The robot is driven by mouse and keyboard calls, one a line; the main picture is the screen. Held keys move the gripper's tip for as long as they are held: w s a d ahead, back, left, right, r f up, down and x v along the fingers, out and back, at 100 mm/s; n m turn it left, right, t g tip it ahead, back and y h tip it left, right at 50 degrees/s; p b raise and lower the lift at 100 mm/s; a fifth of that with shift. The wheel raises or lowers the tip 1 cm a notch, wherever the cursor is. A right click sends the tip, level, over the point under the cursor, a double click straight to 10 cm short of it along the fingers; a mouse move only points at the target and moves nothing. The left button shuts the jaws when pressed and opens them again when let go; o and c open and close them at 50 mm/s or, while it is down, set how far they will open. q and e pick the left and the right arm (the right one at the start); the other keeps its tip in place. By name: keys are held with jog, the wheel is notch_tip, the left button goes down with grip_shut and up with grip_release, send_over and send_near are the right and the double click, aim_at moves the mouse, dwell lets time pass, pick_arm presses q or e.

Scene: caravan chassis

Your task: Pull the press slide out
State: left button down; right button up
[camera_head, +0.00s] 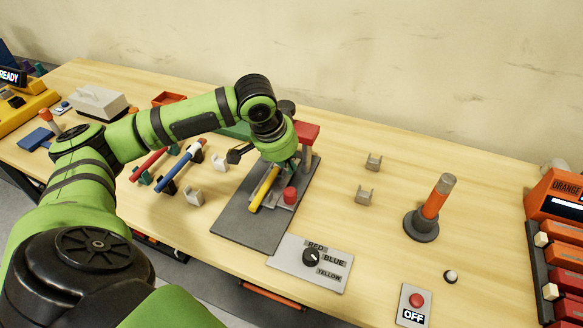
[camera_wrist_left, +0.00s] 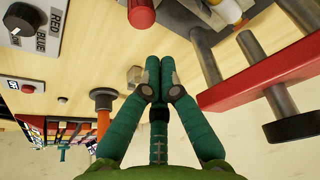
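The press stands on a dark base plate (camera_head: 245,225), with a red head (camera_head: 307,132) at its back. A grey slide (camera_head: 281,203) sits low on the plate, with a red knob (camera_head: 290,195) at its front right. A yellow bar (camera_head: 264,188) lies along its left side. My left gripper (camera_head: 294,165) is over the press, behind the knob. In the left wrist view its green fingertips (camera_wrist_left: 159,75) are together with nothing seen between them. The red knob (camera_wrist_left: 141,12) shows beyond the fingertips, apart from them. The arm hides part of the press. My right gripper is not in view.
A selector panel (camera_head: 310,262) lies in front of the press, and an OFF button box (camera_head: 413,304) is to its right. Small grey brackets (camera_head: 374,161) and an orange post (camera_head: 437,195) stand at right. Red and blue bars (camera_head: 180,167) lie at left.

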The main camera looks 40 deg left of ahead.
aim_at(284, 176)
pick_arm(q)
jog(key=x, duration=0.3)
jog(key=shift+f+p, duration=0.15)
jog(key=shift+p, duration=0.15)
jog(key=x, duration=0.3)
jog(key=shift+w+f+p, duration=0.15)
jog(key=shift+f+p, duration=0.15)
jog(key=shift+f, duration=0.05)
jog(key=shift+w+d+f, duration=0.1)
jog(key=shift+f, duration=0.3)
jog(key=shift+w+f, duration=0.1)
jog(key=shift+f, duration=0.1)
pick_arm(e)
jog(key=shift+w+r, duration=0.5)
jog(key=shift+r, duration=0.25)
